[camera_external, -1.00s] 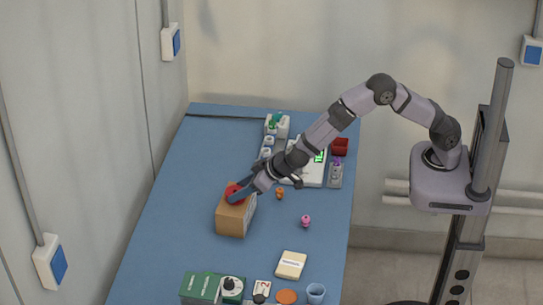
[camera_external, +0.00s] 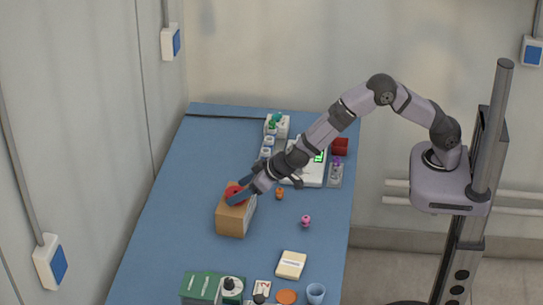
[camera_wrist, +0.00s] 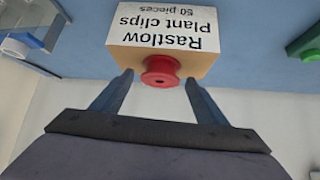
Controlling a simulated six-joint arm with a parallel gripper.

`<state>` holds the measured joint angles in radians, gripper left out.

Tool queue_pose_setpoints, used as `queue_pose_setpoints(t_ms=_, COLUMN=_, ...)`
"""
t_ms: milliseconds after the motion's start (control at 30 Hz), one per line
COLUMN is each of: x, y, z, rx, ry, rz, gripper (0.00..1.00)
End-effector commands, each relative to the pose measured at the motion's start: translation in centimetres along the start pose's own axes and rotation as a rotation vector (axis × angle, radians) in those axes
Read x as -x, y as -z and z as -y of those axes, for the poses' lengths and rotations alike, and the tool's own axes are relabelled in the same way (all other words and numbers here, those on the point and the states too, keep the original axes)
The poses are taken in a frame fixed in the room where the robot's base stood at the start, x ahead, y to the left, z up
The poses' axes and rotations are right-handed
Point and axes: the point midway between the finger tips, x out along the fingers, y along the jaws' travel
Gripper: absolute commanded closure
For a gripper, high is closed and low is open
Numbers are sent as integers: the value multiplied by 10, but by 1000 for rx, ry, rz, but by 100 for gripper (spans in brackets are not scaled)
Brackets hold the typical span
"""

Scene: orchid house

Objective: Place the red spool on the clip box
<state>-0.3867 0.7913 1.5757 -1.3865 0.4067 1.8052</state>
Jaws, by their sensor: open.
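The clip box (camera_external: 234,219) is a tan cardboard box standing on the blue table, left of centre. In the wrist view its white label (camera_wrist: 165,25) reads "Rastlow Plant clips 50 pieces". The red spool (camera_wrist: 161,71) rests on top of the box and appears to touch it. In the external view the spool (camera_external: 233,190) is partly hidden by my gripper. My gripper (camera_wrist: 158,82) is open, with one finger on each side of the spool. Gaps show between the fingers and the spool in the wrist view.
A white device with a green display (camera_external: 308,172) and a red container (camera_external: 340,146) stand behind, to the right. An orange figure (camera_external: 280,194) and a pink figure (camera_external: 306,221) stand right of the box. A cream box (camera_external: 291,265) and a blue cup (camera_external: 316,293) are in front.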

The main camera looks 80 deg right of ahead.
Motion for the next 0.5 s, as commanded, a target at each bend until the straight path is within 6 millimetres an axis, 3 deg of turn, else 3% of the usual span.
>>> queue_pose_setpoints(t_ms=267, x=26, y=1, z=1, rx=-1, ry=2, rz=-3, gripper=33)
queue_pose_setpoints(t_ms=500, x=64, y=0, z=1, rx=-1, ry=3, rz=-3, gripper=33)
